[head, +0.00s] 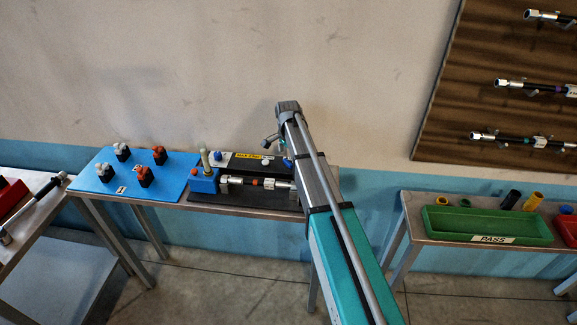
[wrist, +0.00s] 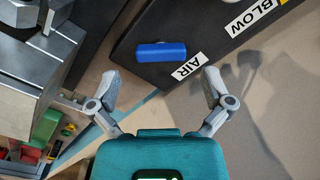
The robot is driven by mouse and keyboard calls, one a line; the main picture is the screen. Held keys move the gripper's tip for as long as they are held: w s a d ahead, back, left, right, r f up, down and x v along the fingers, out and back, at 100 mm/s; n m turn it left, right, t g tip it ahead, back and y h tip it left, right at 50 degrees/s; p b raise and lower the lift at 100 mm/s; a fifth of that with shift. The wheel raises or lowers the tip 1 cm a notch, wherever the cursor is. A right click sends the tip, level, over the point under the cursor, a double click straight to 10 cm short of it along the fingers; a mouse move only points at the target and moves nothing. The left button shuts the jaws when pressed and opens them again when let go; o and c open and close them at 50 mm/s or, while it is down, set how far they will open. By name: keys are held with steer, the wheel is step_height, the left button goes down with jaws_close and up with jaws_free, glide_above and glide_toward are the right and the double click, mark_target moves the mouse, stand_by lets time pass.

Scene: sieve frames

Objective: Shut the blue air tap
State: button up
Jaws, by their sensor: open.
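The blue air tap (wrist: 161,51) is a short blue bar handle on a dark panel, beside a white AIR label (wrist: 187,67). In the wrist view it lies almost level, with its long side running across the gap between my fingers. My gripper (wrist: 160,88) is open and empty, its fingers to either side below the handle in the picture, apart from it. In the head view my gripper (head: 270,142) hangs over the bench fixture. There, a small blue piece (head: 288,162) shows beside my arm; I cannot tell if it is the tap.
A white BLOW label (wrist: 252,16) is near the tap. A grey metal block (wrist: 35,60) stands close to my left finger in the wrist view. In the head view, a blue mat (head: 108,187) with several knobs is left of the fixture; a green PASS tray (head: 490,222) is right.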

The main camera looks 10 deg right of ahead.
mark_target(288, 163)
steer(key=shift+f+b, duration=1.1)
steer(key=shift+f, duration=0.3)
steer(key=c, duration=1)
steer(key=shift+d, duration=0.2)
steer(key=shift+a, duration=0.1)
